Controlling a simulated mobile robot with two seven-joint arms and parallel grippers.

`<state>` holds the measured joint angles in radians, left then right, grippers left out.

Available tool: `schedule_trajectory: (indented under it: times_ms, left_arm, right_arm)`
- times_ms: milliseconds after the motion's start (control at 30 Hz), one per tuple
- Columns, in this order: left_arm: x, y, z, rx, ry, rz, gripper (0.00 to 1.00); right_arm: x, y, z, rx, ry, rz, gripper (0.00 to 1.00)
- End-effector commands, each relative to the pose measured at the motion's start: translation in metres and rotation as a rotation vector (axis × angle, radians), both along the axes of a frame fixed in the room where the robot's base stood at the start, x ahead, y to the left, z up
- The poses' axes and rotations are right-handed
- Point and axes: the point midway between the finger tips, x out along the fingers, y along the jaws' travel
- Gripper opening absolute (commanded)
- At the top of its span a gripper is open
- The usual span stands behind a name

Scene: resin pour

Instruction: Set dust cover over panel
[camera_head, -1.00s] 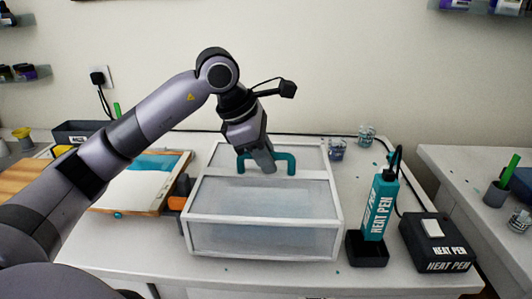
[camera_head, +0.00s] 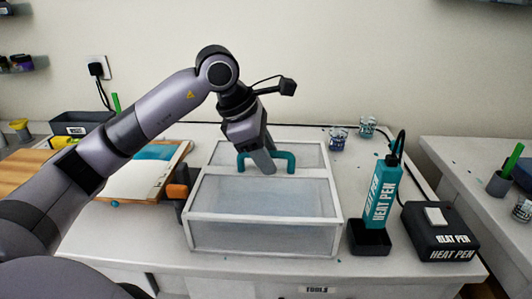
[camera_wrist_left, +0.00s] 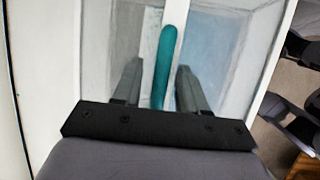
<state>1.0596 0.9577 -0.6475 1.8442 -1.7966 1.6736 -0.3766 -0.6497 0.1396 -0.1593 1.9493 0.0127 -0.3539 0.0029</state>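The dust cover (camera_head: 262,233) is a white-framed box with clear panes and a teal handle (camera_head: 291,161) on top. It is upright at the middle of the table; I cannot tell whether its lower edge touches the tabletop. My left gripper (camera_head: 268,169) comes down from above with its fingers on either side of the handle bar. The panel (camera_head: 130,180), white with a teal patch, lies on a wooden board left of the cover. My right gripper is out of view.
An orange clamp-like part (camera_head: 177,191) stands between panel and cover. Right of the cover are a teal heat pen bottle (camera_head: 380,195) in a black holder (camera_head: 369,240) and a black heat pen box (camera_head: 440,235). Small jars (camera_head: 338,139) stand behind. A side table (camera_head: 470,170) is at right.

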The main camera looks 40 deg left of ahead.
Motion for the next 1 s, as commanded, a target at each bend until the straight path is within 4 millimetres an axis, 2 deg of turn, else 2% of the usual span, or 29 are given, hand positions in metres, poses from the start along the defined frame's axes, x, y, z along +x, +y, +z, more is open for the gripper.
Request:
schedule_trajectory:
  times_ms: [367, 733, 1000]
  left_arm:
    - [-0.001, 0.001, 0.004, 0.002, 0.001, 0.000, 0.51]
    - [-0.020, 0.014, 0.055, 0.001, -0.004, 0.001, 0.51]
    - [-0.026, 0.017, 0.066, 0.000, -0.001, 0.000, 0.51]
  right_arm:
    - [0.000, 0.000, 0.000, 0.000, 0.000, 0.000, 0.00]
    - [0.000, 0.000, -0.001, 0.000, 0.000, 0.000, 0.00]
    - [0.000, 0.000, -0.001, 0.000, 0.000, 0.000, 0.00]
